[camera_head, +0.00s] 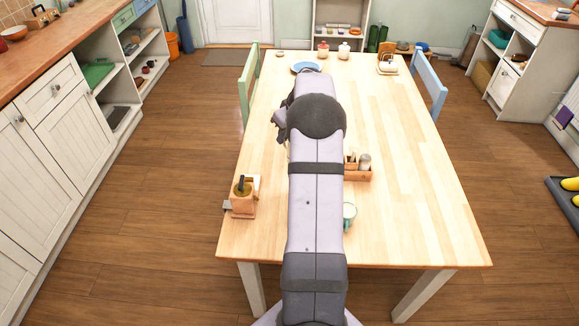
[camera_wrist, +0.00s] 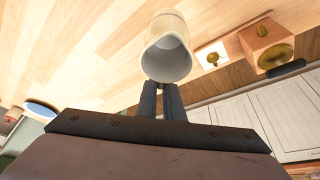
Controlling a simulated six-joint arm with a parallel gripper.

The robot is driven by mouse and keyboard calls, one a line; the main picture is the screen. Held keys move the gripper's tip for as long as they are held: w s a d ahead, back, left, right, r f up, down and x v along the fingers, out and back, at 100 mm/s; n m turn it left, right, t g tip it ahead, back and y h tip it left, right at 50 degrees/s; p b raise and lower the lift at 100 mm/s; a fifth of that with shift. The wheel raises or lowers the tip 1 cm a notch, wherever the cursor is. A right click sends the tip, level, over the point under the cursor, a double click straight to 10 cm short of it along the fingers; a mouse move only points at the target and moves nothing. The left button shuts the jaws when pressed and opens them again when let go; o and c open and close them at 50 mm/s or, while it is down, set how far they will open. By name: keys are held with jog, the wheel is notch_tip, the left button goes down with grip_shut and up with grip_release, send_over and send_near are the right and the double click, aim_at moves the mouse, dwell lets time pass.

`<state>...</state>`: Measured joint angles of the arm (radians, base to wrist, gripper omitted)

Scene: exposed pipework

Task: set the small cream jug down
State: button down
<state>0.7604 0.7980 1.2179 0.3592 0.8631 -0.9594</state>
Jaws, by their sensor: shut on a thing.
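The small cream jug (camera_wrist: 168,48) shows in the wrist view, its open mouth partly facing the camera. My gripper (camera_wrist: 161,88) is shut on it, with the two dark fingers close together at its near side. Pale table boards lie behind the jug in that view; I cannot tell the gap between its base and the wood. In the head view, my arm stretches over the middle of the wooden table (camera_head: 420,200) and hides the gripper and jug.
A wooden box with a dark handle (camera_head: 243,200) stands at the table's front left. A wooden caddy (camera_head: 358,174) and teal mug (camera_head: 349,215) stand right of my arm. A blue plate (camera_head: 305,67) lies at the far end. The table's right side is clear.

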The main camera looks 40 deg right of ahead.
jog(key=shift+f+p, duration=0.95)
jog(key=shift+f, duration=3.35)
jog(key=shift+f, duration=0.25)
jog(key=c, duration=1.9)
grip_release()
jog(key=shift+r, duration=0.1)
jog(key=b+v, duration=0.2)
jog(key=v, duration=1)
jog(key=shift+r, duration=0.2)
